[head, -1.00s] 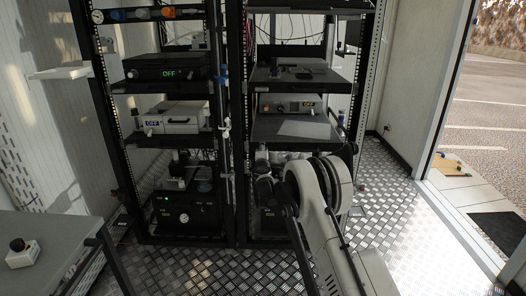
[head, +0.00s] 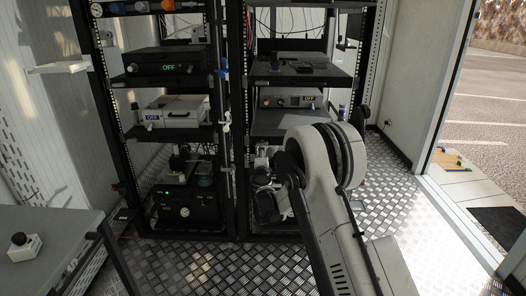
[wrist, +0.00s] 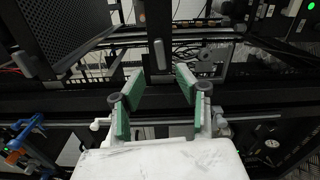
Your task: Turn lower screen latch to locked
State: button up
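My gripper (wrist: 158,86) is open in the wrist view, its green-padded fingers spread apart with nothing held. A small grey upright piece (wrist: 160,54), possibly the latch, stands just beyond the gap between the fingertips, on a dark frame. I cannot tell whether it is the lower screen latch or which way it is turned. In the head view my gripper (head: 266,190) is small and dark, low in front of the right rack (head: 241,140). My arm hides much of the rack's lower part, and no screen latch can be made out there.
The left rack (head: 128,150) holds units with OFF displays. A similar grey piece (wrist: 28,64) sits on a perforated dark panel (wrist: 70,30) in the wrist view. A table (head: 55,225) stands at the lower left. The metal floor at the right is clear.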

jog(key=shift+s+a, duration=0.1)
jog(key=shift+s, duration=0.65)
